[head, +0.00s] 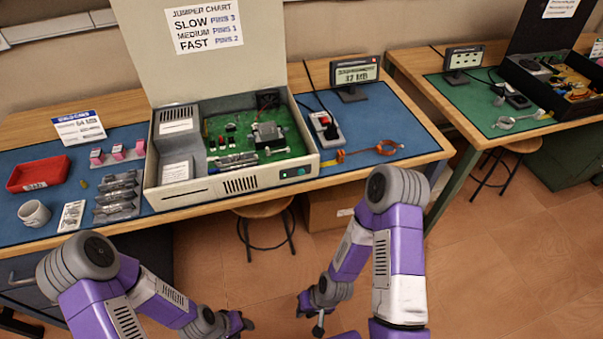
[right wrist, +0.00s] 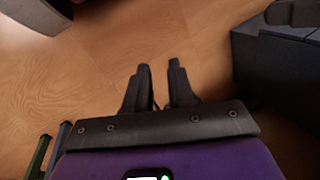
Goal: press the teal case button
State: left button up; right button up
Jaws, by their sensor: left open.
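The teal case button (head: 301,171) is a small teal dot on a dark panel at the front right of the open beige computer case (head: 225,189). The case sits on the blue mat of the workbench. My left gripper (head: 246,322) is low at the bottom of the head view, in front of and well below the case, open. My right gripper (head: 308,312) hangs below the bench front, apart from the button. In the right wrist view its two dark fingers (right wrist: 159,66) are apart with only floor between them.
A red tray (head: 38,187), a mug (head: 34,214) and metal parts (head: 117,197) lie left of the case. A power strip (head: 327,128), small display (head: 355,73) and copper-coloured ring strap (head: 388,147) lie right. A stool (head: 264,209) stands under the bench.

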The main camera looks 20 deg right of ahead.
grip_shut()
dwell(1.4)
